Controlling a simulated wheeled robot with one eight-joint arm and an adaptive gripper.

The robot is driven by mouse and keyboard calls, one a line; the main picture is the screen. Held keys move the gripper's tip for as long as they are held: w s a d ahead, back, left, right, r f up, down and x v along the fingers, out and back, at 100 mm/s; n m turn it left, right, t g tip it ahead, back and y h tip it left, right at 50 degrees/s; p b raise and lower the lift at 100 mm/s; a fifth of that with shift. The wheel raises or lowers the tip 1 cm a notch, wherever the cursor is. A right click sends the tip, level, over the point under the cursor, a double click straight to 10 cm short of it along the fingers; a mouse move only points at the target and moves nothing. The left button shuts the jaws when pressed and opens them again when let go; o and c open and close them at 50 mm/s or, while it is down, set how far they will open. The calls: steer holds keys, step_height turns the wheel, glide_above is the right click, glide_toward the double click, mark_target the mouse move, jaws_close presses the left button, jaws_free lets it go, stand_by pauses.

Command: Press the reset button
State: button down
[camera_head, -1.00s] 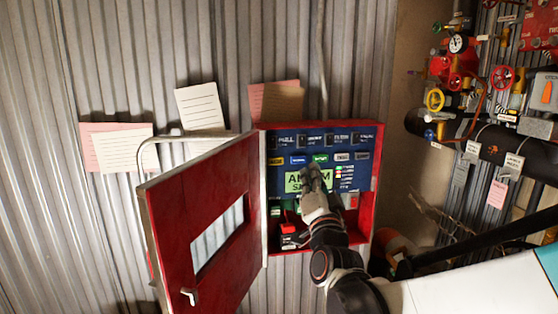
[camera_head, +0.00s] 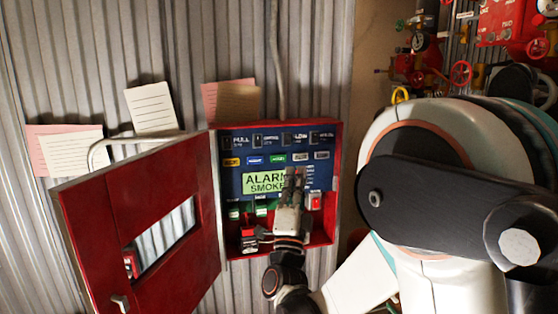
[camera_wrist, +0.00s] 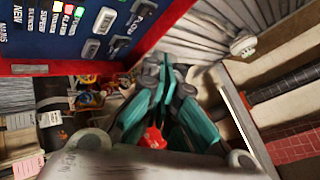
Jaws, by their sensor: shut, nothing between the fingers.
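The open red alarm cabinet (camera_head: 337,165) holds a blue panel (camera_head: 229,182) with a lit green display (camera_head: 262,183) reading "ALARM SMOKE". Black switches (camera_head: 257,140) line its top, with coloured labelled buttons (camera_head: 278,158) below. Green buttons (camera_head: 234,213) sit lower left, and a red switch (camera_head: 314,201) lower right. I cannot tell which is the reset button; small labels are blurred. My gripper (camera_head: 294,172) is shut and empty, fingers upward, in front of the panel at the display's right edge. Contact cannot be told. In the wrist view its teal fingers (camera_wrist: 166,65) are below the blue panel (camera_wrist: 60,35).
The red cabinet door (camera_head: 150,225) hangs open to the left. Paper notes (camera_head: 151,108) are on the corrugated wall. Red valves and pipes (camera_head: 461,72) stand at the upper right. A red device (camera_head: 249,239) sits at the cabinet's lower left.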

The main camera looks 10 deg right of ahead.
steer(key=w, duration=0.8)
steer(key=shift+w, duration=0.4)
stand_by(1.2)
steer(key=shift+w, duration=0.45)
steer(key=shift+w, duration=0.5)
stand_by(0.7)
steer(key=shift+s, duration=0.95)
steer(key=shift+s, duration=0.1)
steer(key=s, duration=0.4)
steer(key=shift+s+b, duration=0.35)
steer(key=shift+s, duration=0.05)
